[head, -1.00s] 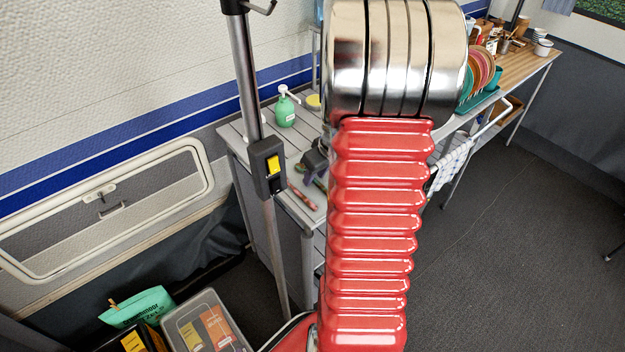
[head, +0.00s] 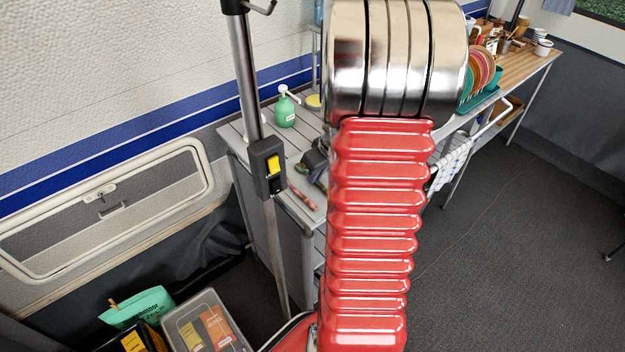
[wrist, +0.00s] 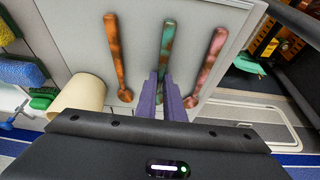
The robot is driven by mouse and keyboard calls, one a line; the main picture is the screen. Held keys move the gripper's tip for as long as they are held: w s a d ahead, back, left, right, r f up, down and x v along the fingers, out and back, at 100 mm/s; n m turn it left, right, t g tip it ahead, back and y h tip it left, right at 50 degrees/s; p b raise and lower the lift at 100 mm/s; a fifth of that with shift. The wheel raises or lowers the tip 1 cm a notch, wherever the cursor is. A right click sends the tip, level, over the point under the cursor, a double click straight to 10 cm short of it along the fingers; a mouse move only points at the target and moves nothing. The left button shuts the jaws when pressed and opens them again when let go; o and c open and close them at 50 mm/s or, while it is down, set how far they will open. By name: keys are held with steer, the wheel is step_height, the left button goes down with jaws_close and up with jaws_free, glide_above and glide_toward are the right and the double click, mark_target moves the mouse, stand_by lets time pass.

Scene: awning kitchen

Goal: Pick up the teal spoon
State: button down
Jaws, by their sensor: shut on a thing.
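The teal spoon (wrist: 168,42), mottled with brown, is in the middle of the wrist view, between two other spoons on a pale grey top. My gripper (wrist: 165,82) has its purple fingers close together on the teal spoon, and they hide its lower part. I cannot tell whether the spoon is clear of the surface. In the head view my gripper (head: 315,162) shows only in part beside my red arm, which hides the teal spoon there.
An orange-brown spoon (wrist: 115,50) lies left of it and a pinkish spoon (wrist: 208,62) right. A cream cylinder (wrist: 82,95) and blue and green sponges (wrist: 22,72) are at the left. A green pump bottle (head: 285,112) stands farther back on the grey counter (head: 235,140).

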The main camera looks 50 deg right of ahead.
stand_by(0.3)
step_height(320, 180, up, 10)
stand_by(0.6)
stand_by(0.5)
